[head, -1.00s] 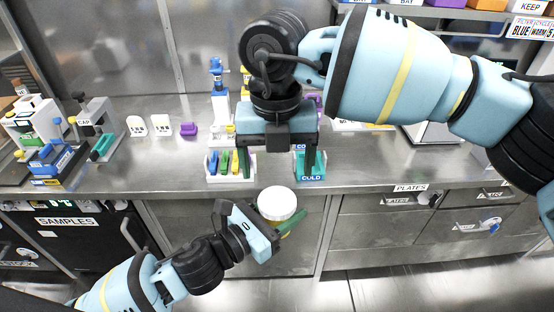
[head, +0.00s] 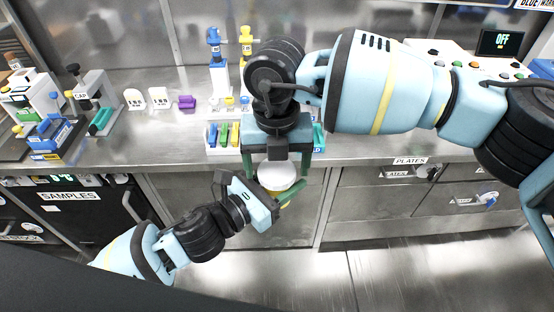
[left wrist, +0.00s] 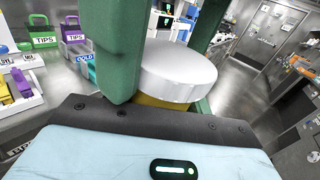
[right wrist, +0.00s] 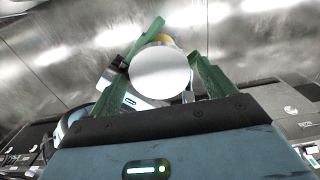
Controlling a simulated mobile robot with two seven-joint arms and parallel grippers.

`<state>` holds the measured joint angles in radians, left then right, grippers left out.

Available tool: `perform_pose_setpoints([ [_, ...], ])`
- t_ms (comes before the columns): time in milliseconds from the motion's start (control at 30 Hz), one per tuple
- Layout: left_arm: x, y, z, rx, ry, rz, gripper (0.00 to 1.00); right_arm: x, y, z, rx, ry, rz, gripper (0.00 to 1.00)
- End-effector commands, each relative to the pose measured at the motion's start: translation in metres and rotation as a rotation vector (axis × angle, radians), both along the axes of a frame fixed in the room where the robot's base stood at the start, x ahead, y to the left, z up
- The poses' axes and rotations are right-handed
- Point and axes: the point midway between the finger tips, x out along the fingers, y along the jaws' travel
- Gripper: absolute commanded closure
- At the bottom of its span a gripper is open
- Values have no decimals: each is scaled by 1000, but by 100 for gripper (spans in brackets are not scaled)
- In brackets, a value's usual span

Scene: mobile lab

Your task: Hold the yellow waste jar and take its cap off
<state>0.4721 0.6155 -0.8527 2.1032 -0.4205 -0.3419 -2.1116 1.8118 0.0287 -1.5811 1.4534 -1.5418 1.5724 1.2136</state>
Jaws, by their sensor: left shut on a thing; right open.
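The yellow waste jar (head: 284,205) is held in front of the counter, with its white cap (head: 277,175) on top. My left gripper (head: 286,193) is shut on the jar from the left, below the cap. In the left wrist view the white cap (left wrist: 178,72) hides most of the yellow body (left wrist: 155,102). My right gripper (head: 276,172) points down over the jar, open, with one green finger on each side of the cap. In the right wrist view the cap (right wrist: 160,75) sits between the open fingers, with gaps beside it.
The steel counter (head: 350,148) runs behind the jar. A rack of coloured tubes (head: 222,136), purple and white items, and blue and yellow bottles (head: 215,45) stand on it. Drawers (head: 400,175) lie below right. The floor in front is clear.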

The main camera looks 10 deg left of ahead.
Motion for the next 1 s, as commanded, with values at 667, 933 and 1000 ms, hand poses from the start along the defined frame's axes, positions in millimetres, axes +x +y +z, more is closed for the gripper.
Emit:
perform_pose_setpoints([
  [667, 0, 0, 0, 0, 0, 0, 100, 0, 0, 1, 0, 3, 201, 63],
  [933, 0, 0, 0, 0, 0, 1, 100, 0, 0, 1, 3, 8, 634, 63],
  [1000, 0, 0, 0, 0, 0, 1, 100, 0, 0, 1, 3, 10, 747, 63],
])
